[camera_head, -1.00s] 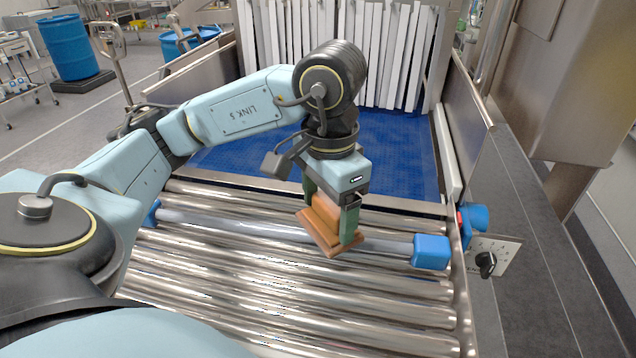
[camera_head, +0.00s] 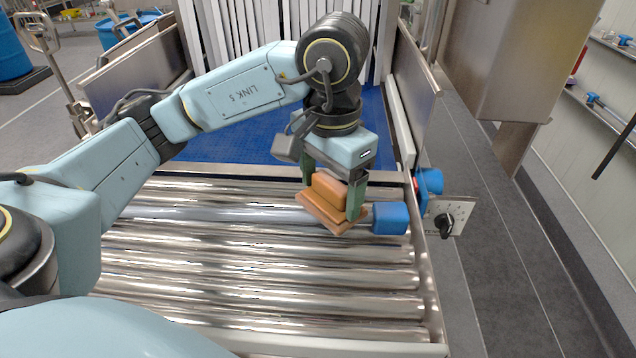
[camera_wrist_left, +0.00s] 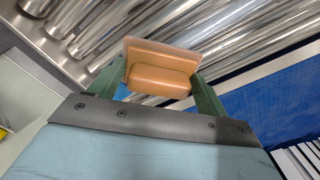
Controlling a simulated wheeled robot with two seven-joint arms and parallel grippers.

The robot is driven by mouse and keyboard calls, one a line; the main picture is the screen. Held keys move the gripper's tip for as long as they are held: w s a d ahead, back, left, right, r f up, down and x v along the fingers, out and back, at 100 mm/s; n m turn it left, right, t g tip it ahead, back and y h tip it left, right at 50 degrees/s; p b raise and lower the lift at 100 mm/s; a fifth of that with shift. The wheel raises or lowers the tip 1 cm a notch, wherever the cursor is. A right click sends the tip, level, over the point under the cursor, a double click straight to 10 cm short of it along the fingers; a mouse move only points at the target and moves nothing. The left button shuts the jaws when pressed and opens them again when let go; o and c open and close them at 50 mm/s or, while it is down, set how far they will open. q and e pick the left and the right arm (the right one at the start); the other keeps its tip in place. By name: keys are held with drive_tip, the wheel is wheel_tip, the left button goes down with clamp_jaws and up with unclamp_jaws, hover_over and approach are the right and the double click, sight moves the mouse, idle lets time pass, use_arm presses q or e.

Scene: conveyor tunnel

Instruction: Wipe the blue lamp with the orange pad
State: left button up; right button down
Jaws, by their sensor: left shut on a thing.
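My left gripper (camera_head: 332,200) is shut on the orange pad (camera_head: 330,190), a block on a wider flat plate, and holds it tilted over the rollers. The pad also shows between the fingers in the left wrist view (camera_wrist_left: 158,78). A pale tube (camera_head: 250,215) lies across the rollers, with a blue end block (camera_head: 390,218) just right of the pad; a gap or contact between them is hard to tell. A rounded blue fixture (camera_head: 428,181) with a red part sits on the right side rail. I cannot tell which of these is the blue lamp. My right gripper is out of view.
Steel rollers (camera_head: 250,282) fill the front, and a blue belt (camera_head: 235,139) lies behind them, with white strip curtains beyond. A knob panel (camera_head: 447,217) stands on the right rail. Metal side walls bound the conveyor.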

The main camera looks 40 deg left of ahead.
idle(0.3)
use_arm(q)
drive_tip(key=shift+r+p, duration=1.85)
drive_tip(key=shift+r, duration=1.1)
drive_tip(key=shift+r+p, duration=0.95)
drive_tip(key=shift+r, duration=0.6)
drive_tip(key=o, duration=0.4)
drive_tip(key=shift+c, duration=0.2)
drive_tip(key=c, duration=0.4)
drive_tip(key=shift+o, duration=0.2)
drive_tip(key=shift+f, duration=0.1)
